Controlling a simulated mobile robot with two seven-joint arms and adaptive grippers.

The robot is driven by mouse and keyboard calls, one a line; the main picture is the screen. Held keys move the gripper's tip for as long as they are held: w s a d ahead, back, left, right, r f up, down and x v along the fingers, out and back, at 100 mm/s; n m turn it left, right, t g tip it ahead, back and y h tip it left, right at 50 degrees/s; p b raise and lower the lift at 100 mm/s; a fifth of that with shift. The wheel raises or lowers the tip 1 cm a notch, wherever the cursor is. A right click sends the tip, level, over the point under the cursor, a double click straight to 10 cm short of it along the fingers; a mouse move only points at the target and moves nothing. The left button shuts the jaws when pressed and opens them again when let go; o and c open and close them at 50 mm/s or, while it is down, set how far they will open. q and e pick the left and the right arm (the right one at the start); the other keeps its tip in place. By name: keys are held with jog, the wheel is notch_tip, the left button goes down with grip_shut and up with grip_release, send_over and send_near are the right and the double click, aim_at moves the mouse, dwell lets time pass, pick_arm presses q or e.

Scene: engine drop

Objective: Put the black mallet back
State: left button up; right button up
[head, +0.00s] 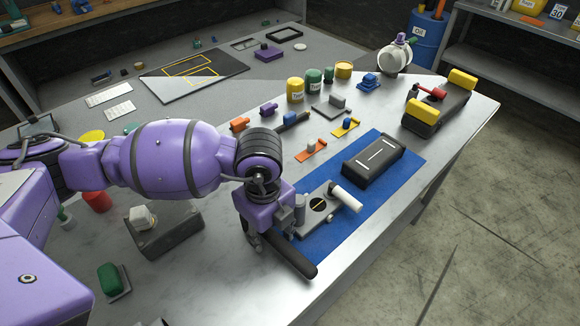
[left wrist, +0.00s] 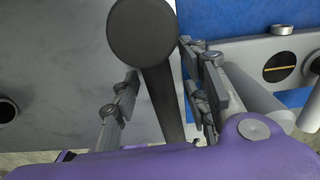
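The black mallet (head: 297,262) lies at the front of the metal table, beside the blue mat's near edge. My left gripper (head: 262,240) is down at it, and the purple wrist and fingers hide part of it. In the left wrist view the round dark end (left wrist: 142,32) is close to the camera, and the dark shaft (left wrist: 163,100) runs between my fingers. The left gripper (left wrist: 162,98) looks open, with a gap on the left side of the shaft; the right finger is close to it, contact unclear. A black board with yellow outlines (head: 208,82) lies at the back left. My right gripper is out of view.
A grey metal plate with a white cylinder (head: 345,198) and a dark box (head: 373,160) rest on the blue mat (head: 400,190). A dark block (head: 172,232) stands left of the gripper. Several small tools and pots are farther back.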

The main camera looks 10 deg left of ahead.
pick_arm(q)
jog(key=shift+f+b, duration=0.25)
jog(key=shift+b, duration=0.3)
jog(key=r, duration=0.8)
jog(key=shift+w+r, duration=0.15)
jog(key=shift+w, duration=0.1)
